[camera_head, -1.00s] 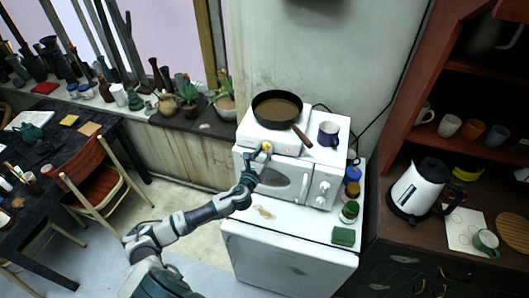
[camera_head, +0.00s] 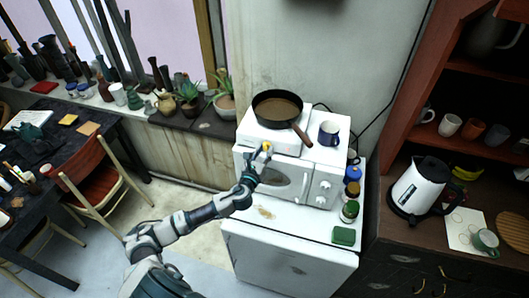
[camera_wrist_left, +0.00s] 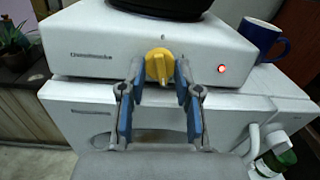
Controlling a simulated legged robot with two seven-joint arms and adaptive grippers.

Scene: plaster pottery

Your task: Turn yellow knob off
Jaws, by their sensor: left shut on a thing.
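The yellow knob (camera_wrist_left: 159,64) is on the front of a white hot plate (camera_wrist_left: 90,52), with a small mark above it. In the head view the knob (camera_head: 267,147) shows only as a small yellow spot at my gripper. My left gripper (camera_head: 265,151) is at the hot plate's front. In the wrist view its blue-padded fingers (camera_wrist_left: 158,72) are shut on the knob, one on each side. A red light (camera_wrist_left: 222,69) glows to the right of the knob. My right gripper is not in view.
A dark frying pan (camera_head: 277,106) sits on the hot plate, its handle (camera_head: 301,135) over the front edge. A blue mug (camera_head: 328,133) stands to its right. A white microwave (camera_head: 283,177) is below. Jars and a green sponge (camera_head: 344,236) are at the right.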

